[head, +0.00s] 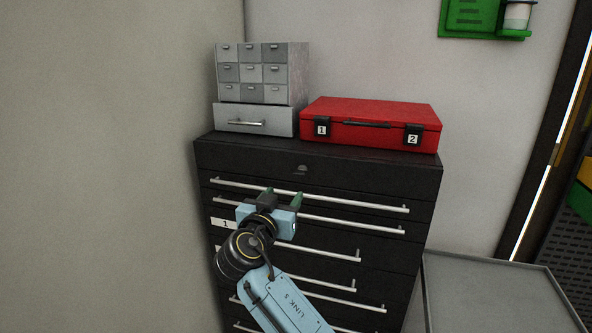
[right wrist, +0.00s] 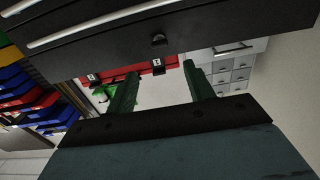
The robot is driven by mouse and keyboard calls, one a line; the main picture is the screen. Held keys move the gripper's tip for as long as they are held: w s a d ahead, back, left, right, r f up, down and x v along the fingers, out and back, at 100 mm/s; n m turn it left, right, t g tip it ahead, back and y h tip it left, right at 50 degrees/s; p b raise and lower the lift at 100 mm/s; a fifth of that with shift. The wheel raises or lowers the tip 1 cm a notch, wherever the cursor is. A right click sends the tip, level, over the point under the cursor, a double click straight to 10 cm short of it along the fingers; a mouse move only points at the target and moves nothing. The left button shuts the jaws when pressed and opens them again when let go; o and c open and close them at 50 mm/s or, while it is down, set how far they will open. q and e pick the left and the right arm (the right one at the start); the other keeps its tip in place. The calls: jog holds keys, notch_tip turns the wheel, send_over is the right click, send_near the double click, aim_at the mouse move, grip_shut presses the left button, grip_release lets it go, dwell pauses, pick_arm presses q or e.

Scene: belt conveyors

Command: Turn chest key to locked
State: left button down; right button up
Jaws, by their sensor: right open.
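The black drawer chest (head: 390,178) stands against the wall, with several long silver handles. Its small key (head: 301,168) sits at the middle of the top front panel; the key also shows in the right wrist view (right wrist: 158,39). My right gripper (head: 282,196) is open and empty, in front of the chest, below and a little left of the key, apart from it. In the right wrist view its two green fingers (right wrist: 160,90) are spread with nothing between them. The key's exact angle is too small to tell. My left gripper is not in view.
On the chest top stand a grey small-drawer cabinet (head: 299,75) and a red case (head: 370,112) with latches marked 1 and 2. A grey table or cart (head: 490,295) stands at the lower right. A wall is close on the left.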

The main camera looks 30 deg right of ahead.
aim_at(299, 176)
jog(key=p+x, duration=0.3)
jog(key=x, duration=0.8)
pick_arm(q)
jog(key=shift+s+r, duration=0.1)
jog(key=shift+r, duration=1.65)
pick_arm(e)
jog(key=shift+w+d, duration=0.4)
jog(key=shift+d, duration=0.05)
jog(key=shift+c, duration=0.2)
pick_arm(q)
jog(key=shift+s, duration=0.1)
pick_arm(e)
jog(key=shift+f, duration=0.1)
jog(key=c, duration=0.9)
